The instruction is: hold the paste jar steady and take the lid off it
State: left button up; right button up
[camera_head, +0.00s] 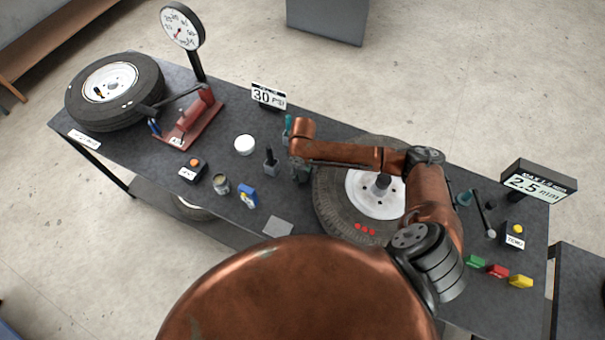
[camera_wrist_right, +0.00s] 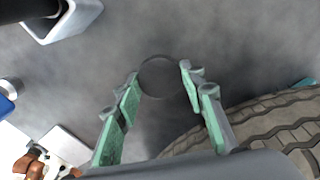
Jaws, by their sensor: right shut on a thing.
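My right gripper (camera_head: 302,172) hangs over the bench, left of the near tyre, partly hidden by my arm. In the right wrist view its green-padded fingers (camera_wrist_right: 159,76) stand apart around a faint, dark-rimmed round thing (camera_wrist_right: 158,78); what it is I cannot tell. A white round tub (camera_head: 245,145) stands on the bench, left of this gripper. A small labelled can (camera_head: 221,184) stands nearer the front edge. I cannot tell for sure which of these is the paste jar, nor make out a separate lid. My left gripper is not in view.
The tyre (camera_head: 335,205) lies beside my gripper. A dark holder (camera_head: 271,167) and a blue-and-white container (camera_head: 247,196) stand to the left. A red stand (camera_head: 195,122), gauge (camera_head: 181,27) and second tyre (camera_head: 78,97) are farther left. Coloured blocks (camera_head: 497,271) lie at right.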

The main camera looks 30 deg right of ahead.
aim_at(302, 176)
jog(key=shift+f, duration=0.15)
jog(key=o, duration=1.3)
notch_tip(302, 176, up, 12)
jog(key=shift+r, duration=0.2)
